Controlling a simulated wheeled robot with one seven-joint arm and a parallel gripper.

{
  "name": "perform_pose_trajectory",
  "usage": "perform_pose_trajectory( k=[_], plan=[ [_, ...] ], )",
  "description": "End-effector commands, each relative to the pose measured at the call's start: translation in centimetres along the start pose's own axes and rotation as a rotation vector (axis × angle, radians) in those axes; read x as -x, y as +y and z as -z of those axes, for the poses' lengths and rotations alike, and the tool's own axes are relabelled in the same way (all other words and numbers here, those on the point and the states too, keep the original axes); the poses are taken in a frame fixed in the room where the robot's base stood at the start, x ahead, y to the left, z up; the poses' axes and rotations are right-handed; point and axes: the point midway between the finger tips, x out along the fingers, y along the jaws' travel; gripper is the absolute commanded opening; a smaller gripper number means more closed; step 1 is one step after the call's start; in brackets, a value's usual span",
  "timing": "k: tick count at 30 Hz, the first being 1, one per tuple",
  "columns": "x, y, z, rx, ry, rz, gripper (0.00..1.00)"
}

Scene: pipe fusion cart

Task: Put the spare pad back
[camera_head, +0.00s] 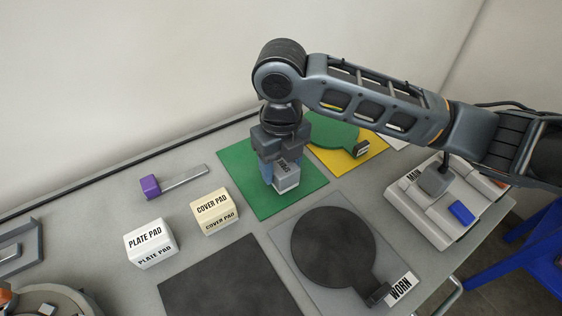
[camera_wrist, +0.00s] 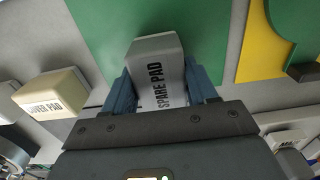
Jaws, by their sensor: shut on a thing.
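The spare pad (camera_head: 287,179) is a grey block with a black label, and its label reads "SPARE PAD" in the wrist view (camera_wrist: 160,70). My gripper (camera_head: 279,170) is shut on it, with blue fingers on its two sides, and they also show in the wrist view (camera_wrist: 162,88). The pad is over the green mat (camera_head: 240,168), near its middle. I cannot tell whether its underside touches the mat.
A cream cover pad (camera_head: 214,211) and a white plate pad (camera_head: 150,243) stand left. A purple-handled tool (camera_head: 150,186) lies behind them. A dark mat (camera_head: 225,285) and a round plate marked worn (camera_head: 334,247) lie in front. A yellow mat (camera_head: 365,161) and switch box (camera_head: 440,205) are right.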

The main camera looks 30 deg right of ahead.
Motion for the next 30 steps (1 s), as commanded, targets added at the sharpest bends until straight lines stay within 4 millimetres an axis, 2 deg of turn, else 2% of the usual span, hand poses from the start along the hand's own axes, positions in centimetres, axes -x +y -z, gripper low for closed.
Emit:
perform_pose_trajectory(
  k=[5,6,13,24,30],
  plan=[
    [-0.4,0.0,0.0,0.0,0.0,0.0,0.33],
    [-0.3,0.0,0.0,0.0,0.0,0.0,0.6],
    [-0.2,0.0,0.0,0.0,0.0,0.0,0.82],
    [0.4,0.0,0.0,0.001,-0.001,0.0,0.83],
    [3.7,0.0,-0.1,0.003,-0.004,0.0,0.83]
  ],
)
